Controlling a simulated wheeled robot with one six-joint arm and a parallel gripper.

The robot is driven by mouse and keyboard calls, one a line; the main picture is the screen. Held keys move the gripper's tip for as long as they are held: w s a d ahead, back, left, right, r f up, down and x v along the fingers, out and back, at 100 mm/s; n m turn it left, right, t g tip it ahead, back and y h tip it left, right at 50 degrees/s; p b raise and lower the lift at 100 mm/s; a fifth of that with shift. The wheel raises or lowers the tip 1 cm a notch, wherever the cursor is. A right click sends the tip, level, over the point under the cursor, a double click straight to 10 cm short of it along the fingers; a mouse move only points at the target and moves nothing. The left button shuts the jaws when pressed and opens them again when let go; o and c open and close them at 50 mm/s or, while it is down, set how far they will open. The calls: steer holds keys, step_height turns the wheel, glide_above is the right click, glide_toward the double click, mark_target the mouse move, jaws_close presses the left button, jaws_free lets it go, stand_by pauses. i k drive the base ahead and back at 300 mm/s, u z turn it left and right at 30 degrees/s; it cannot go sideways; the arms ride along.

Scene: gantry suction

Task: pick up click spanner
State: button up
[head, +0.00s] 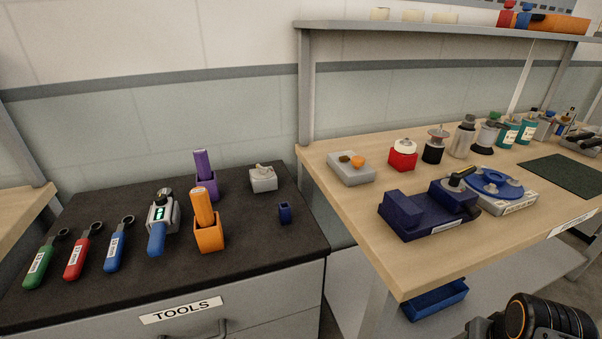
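Three spanners with ring heads lie in a row on the black top of the tools cabinet at the left: a green-handled spanner (39,266), a red-handled spanner (77,259) and a blue-handled spanner (114,252). Each has a white label, too small to read. Right of them is a blue-handled tool with a grey body and lit green display (159,222). I cannot tell by label which one is the click spanner. Part of my arm shows at the bottom right, far from the spanners. My gripper's fingers are not visible.
Orange (208,236) and purple (207,188) holders with upright handles stand right of the spanners. A grey block (263,180) and small blue cup (285,212) are beyond. The cabinet top's front right is clear. A wooden bench (405,279) with a dark blue fixture (425,213) stands at right.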

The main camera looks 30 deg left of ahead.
mark_target(161, 217)
steer(key=u, duration=2.75)
steer(key=k, duration=0.55)
steer(key=u, duration=1.1)
steer(key=i, duration=0.85)
steer(key=z, duration=0.7)
steer(key=i, duration=0.8)
steer(key=z, duration=0.8)
